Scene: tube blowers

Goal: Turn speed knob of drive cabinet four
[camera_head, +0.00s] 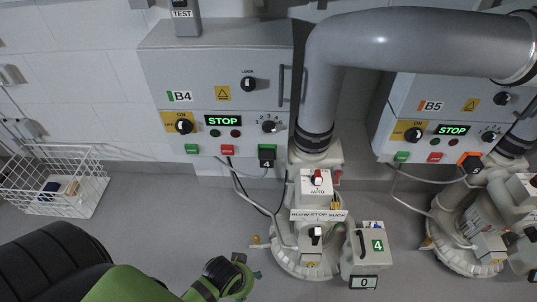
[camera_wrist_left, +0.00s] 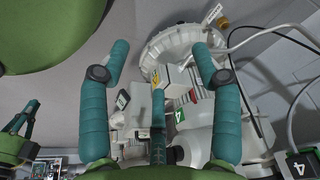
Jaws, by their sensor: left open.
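Drive cabinet B4 (camera_head: 215,75) hangs on the wall in the upper middle of the head view. Its black speed knob (camera_head: 269,127) sits at the right of the lower panel, with the numbers 1 to 4 around it. My left gripper (camera_head: 246,277) is at the bottom of the head view, below the cabinet and well apart from the knob. In the left wrist view its teal fingers (camera_wrist_left: 160,47) are spread and empty, with the blower beyond them. A small teal-fingered gripper, apparently my right one (camera_wrist_left: 28,118), shows at the left edge there; its opening is unclear.
The cabinet has a lit STOP display (camera_head: 223,120), a yellow-backed switch (camera_head: 183,126) and a door handle (camera_head: 281,88). A thick grey pipe (camera_head: 320,85) runs down beside it to the blower. Cabinet B5 (camera_head: 432,95) is at right, a wire basket (camera_head: 92,165) at left.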

